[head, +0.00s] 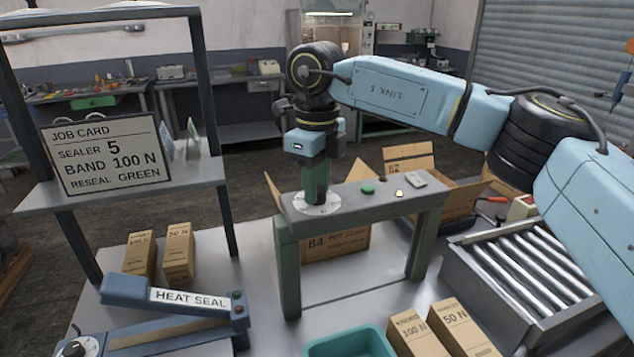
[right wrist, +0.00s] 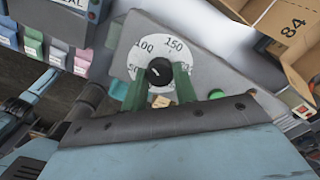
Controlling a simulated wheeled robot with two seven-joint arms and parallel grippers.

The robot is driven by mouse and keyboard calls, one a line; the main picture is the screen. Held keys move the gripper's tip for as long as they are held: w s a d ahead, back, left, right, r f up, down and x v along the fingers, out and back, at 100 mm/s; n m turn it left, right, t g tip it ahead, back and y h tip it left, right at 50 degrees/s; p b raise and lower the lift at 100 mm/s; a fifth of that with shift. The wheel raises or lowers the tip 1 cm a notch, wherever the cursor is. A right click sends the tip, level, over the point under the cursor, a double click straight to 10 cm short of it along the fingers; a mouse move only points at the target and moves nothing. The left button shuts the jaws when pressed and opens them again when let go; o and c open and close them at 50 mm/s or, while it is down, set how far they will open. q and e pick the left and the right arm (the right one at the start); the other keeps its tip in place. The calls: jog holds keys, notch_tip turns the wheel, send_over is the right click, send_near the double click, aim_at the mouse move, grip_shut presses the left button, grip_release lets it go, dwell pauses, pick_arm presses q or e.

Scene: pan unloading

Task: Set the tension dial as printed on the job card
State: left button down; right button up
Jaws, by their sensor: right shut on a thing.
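The job card (head: 105,155) stands on the shelf at the left and reads SEALER 5, BAND 100 N, RESEAL GREEN. The tension dial (head: 317,206) is a white disc on top of the green-legged band frame. In the right wrist view the dial (right wrist: 143,55) shows 50, 100 and 150 around a black knob (right wrist: 159,73). A small light mark shows on the knob; I cannot read its exact setting. My right gripper (head: 316,196) points down over the dial, its green fingers shut on the knob. My left gripper is out of view.
A green button (head: 367,189) sits on the frame right of the dial. The heat sealer (head: 180,300) is at front left, a teal tray (head: 349,342) at front centre. Cartons (head: 458,328) and a roller conveyor (head: 525,275) lie to the right.

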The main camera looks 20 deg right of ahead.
jog(key=o, duration=1)
jog(key=shift+c, duration=0.2)
notch_tip(320, 180, up, 14)
jog(key=shift+f, duration=0.25)
